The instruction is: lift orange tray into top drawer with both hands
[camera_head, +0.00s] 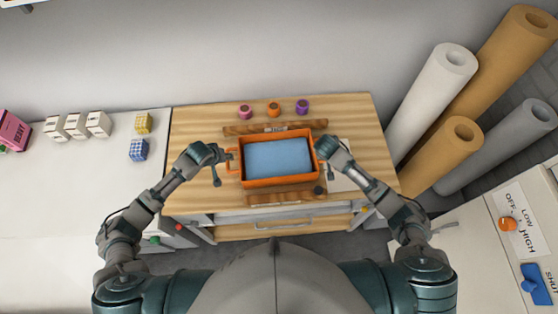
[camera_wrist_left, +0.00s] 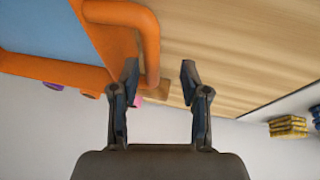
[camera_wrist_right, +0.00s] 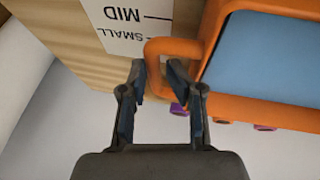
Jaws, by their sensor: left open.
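The orange tray (camera_head: 277,182) with a blue inside sits on the wooden top of the drawer unit, between two wooden strips. My left gripper (camera_head: 216,165) is at its left handle. In the left wrist view that handle (camera_wrist_left: 150,45) passes between the open fingers (camera_wrist_left: 158,75), nearer one finger. My right gripper (camera_head: 324,160) is at the right handle. In the right wrist view the handle (camera_wrist_right: 152,60) lies between the fingers (camera_wrist_right: 157,75), which stand closer together; whether they grip it is unclear. The top drawer (camera_head: 284,221) shows below the front edge, with a bar handle.
Pink, orange and purple spools (camera_head: 273,109) stand behind the tray. A white size card (camera_head: 340,180) lies at its right. White boxes (camera_head: 76,125) and yellow and blue blocks (camera_head: 138,150) are on the left counter. Tall rolls (camera_head: 432,95) stand at right, near a labelled switch panel (camera_head: 515,220).

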